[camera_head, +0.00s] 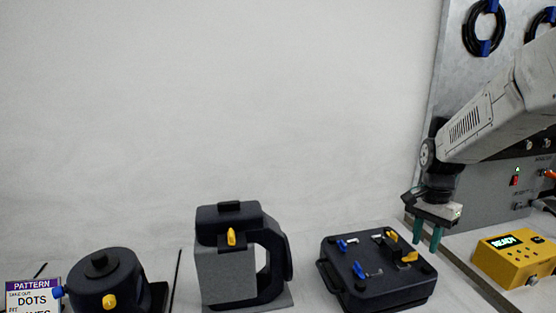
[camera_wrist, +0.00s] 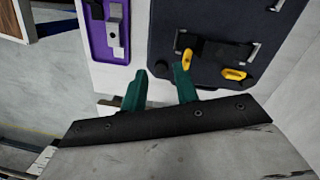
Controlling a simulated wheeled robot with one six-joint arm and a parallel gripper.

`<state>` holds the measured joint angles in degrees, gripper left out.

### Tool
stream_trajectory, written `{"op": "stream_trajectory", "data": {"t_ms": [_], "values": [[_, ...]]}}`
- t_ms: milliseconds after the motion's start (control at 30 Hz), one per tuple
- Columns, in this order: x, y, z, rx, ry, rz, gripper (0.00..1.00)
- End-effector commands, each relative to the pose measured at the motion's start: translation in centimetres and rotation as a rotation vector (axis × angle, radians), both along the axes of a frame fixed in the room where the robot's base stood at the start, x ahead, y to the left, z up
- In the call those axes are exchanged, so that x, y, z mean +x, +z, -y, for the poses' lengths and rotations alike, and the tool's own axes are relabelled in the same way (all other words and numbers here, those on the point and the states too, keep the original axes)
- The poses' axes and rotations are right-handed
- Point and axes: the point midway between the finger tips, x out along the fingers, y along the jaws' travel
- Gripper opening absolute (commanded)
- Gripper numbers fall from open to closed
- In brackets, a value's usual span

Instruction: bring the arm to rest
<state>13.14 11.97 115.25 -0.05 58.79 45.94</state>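My gripper (camera_head: 428,238) hangs at the end of my arm on the right side of the head view, pointing down. Its two green fingers are apart with nothing between them. In the wrist view the fingers (camera_wrist: 160,90) are also spread and empty. A black case (camera_head: 378,270) with blue and yellow latches lies on the bench just left of and below the gripper. It also shows at the top of the wrist view (camera_wrist: 190,20). Whether the fingertips touch anything cannot be told, but they appear clear of the case.
A yellow box (camera_head: 512,262) with a lit display stands right of the gripper. A metal panel (camera_head: 490,190) with coiled black cables rises behind. A grey and black lamp housing (camera_head: 228,270) and a round black can (camera_head: 104,280) stand left, beside a DOTS card (camera_head: 33,296).

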Motion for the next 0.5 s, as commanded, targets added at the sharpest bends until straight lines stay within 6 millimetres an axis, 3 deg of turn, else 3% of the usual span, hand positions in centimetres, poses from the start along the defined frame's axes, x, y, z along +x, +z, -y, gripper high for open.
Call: {"op": "stream_trajectory", "data": {"t_ms": [267,500], "values": [[-8.8,4.2,-3.8,0.047,0.41,-0.016,0.3],[-17.9,7.3,-7.3,0.063,0.757,0.019,0.3]]}}
